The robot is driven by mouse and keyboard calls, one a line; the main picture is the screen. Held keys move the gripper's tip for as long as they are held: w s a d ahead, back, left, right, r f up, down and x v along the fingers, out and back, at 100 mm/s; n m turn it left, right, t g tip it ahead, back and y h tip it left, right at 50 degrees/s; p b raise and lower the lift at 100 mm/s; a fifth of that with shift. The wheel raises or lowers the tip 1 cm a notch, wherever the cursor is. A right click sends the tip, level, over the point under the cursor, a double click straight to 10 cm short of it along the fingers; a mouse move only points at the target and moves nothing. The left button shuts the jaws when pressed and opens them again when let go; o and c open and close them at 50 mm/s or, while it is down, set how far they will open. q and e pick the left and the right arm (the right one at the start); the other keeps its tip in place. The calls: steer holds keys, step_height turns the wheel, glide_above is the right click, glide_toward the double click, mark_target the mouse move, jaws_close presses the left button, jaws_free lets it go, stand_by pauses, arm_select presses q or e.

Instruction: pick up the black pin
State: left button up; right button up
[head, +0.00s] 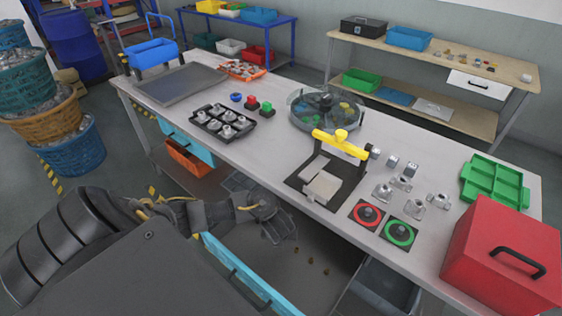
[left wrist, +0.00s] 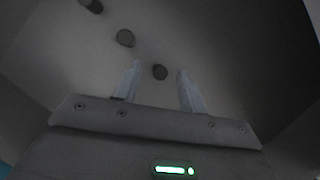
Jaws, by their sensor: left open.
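Three small dark round pins lie in a row on a grey surface below the table's front edge. In the left wrist view they look black: one pin (left wrist: 160,72) shows between my fingertips, a second pin (left wrist: 125,38) lies farther off, and a third (left wrist: 91,5) is at the top edge. In the head view small brownish pins (head: 309,260) show just right of my left gripper (head: 283,238). My left gripper is open and points down; it also shows in the left wrist view (left wrist: 158,70). Its height above the nearest pin is unclear. My right gripper is out of view.
A blue rim (head: 250,278) runs left of the pins, and a grey bin (head: 385,290) stands to their right. The table (head: 270,150) overhangs behind, holding a black tray of metal parts (head: 223,122), a yellow-handled fixture (head: 340,140) and a red box (head: 505,250).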

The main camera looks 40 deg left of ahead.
arm_select(q)
steer(key=shift+w+a+f, duration=0.15)
steer(key=shift+w+f, duration=0.05)
steer(key=shift+f, duration=0.3)
steer(key=shift+r, duration=0.1)
jaws_close()
steer(key=shift+r, duration=0.1)
